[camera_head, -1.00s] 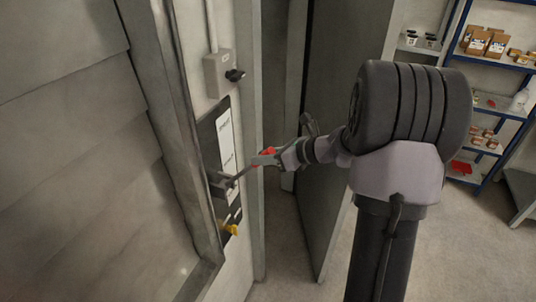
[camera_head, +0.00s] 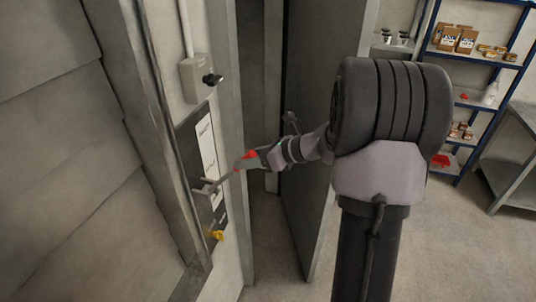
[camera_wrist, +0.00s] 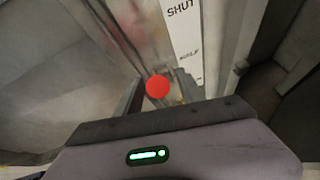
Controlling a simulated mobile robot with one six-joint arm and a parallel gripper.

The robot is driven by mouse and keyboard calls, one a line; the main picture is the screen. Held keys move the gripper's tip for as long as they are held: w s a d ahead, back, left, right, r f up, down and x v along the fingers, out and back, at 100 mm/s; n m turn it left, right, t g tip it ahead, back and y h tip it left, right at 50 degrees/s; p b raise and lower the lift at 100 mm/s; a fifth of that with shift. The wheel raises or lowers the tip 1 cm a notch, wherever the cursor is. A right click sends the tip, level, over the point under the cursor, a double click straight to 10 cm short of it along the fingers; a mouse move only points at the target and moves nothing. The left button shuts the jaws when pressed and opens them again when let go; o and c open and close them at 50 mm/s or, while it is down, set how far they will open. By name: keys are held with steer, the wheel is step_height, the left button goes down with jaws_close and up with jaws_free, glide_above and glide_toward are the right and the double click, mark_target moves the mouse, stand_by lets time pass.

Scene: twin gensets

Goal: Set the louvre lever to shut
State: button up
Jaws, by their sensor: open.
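The louvre lever (camera_head: 228,178) is a thin rod sticking out from a dark plate on the wall, with a red knob at its outer end. Its base is beside the lower part of a white label strip (camera_head: 207,145). In the wrist view the red knob (camera_wrist: 157,86) is just ahead of my gripper, and "SHUT" and "HALF" are readable on the strip (camera_wrist: 183,35). My gripper (camera_head: 246,161) is open at the knob. The knob appears between the fingers in the wrist view; I cannot tell whether they touch it.
A grey box with a black knob (camera_head: 196,78) is on the wall above the plate. A yellow handle (camera_head: 217,235) sticks out below the lever. A dark door panel (camera_head: 322,150) stands behind my arm. Blue shelving (camera_head: 475,70) is at the far right.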

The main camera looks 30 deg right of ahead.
steer(key=b+v, duration=0.2)
steer(key=v, duration=1.3)
steer(key=shift+s, duration=0.3)
steer(key=shift+d+r, duration=0.1)
steer(key=s+a+f+n+g+h+b, duration=0.1)
steer(key=s+a+f+n+g+b, duration=0.2)
steer(key=a+f+n+b, duration=0.65)
steer(key=s+a+f+n+g+h+b, duration=0.1)
steer(key=s+a+f+n+g+b, duration=0.3)
steer(key=a+f+b, duration=0.95)
steer(key=s+a+f+n+t+h+b, duration=0.1)
steer(key=s+f+n+b, duration=0.3)
steer(key=f, duration=0.5)
steer(key=s+a+f+n+t+h+b, duration=0.1)
steer(key=s+a+f+n+b, duration=0.2)
steer(key=f+n+b, duration=0.6)
steer(key=s+b, duration=0.1)
steer(key=b, duration=0.1)
steer(key=shift+a+f+t+h+b, duration=0.2)
steer(key=shift+f+t+h+b, duration=0.05)
steer(key=shift+t+h+b, duration=0.05)
steer(key=shift+s, duration=0.1)
